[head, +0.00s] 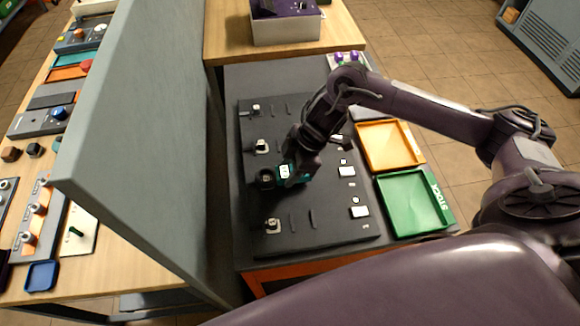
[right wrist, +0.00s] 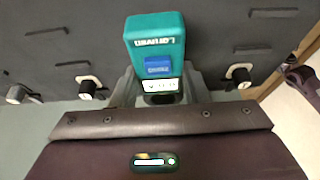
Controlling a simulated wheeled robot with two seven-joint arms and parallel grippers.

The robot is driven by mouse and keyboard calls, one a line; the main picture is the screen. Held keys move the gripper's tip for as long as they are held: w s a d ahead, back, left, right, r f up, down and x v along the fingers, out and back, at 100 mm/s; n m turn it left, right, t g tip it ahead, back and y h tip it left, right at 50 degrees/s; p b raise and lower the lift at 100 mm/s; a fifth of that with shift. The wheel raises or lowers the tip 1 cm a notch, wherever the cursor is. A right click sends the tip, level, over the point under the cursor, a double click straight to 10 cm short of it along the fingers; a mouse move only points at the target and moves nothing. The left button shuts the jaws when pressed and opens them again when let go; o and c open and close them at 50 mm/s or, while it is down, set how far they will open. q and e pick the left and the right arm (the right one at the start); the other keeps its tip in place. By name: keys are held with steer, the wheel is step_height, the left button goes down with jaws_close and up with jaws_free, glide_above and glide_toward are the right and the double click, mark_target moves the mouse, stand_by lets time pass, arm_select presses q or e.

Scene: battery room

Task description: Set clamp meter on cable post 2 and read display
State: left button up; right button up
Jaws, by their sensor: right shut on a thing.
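My right gripper (head: 303,170) is shut on the teal clamp meter (head: 293,174) above the black board (head: 335,234). The meter also shows in the right wrist view (right wrist: 154,32), with a blue button and a small lit display whose characters are too small to read. Its dark jaw end (head: 265,179) points left, in the column of cable posts. Posts show at the top (head: 255,109), below it (head: 262,147) and at the bottom (head: 272,225). Between the lower two, the jaw covers the board; I cannot tell whether it encircles a post. My left gripper is not in view.
White label cards (head: 360,212) lie along the board's right side. An orange tray (head: 421,163) and a green tray (head: 449,214) stand to the right. A tall grey partition (head: 150,130) rises close on the left. A bin with dark items (head: 287,32) stands behind.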

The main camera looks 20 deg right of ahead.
steer(key=shift+p, duration=0.4)
stand_by(0.6)
steer(key=shift+f+b, duration=0.4)
steer(key=shift+f, duration=0.15)
stand_by(0.4)
steer(key=o, duration=1)
steer(key=shift+c, duration=0.2)
steer(key=p+v, duration=1)
steer(key=v, duration=0.1)
steer(key=shift+s+d, duration=0.1)
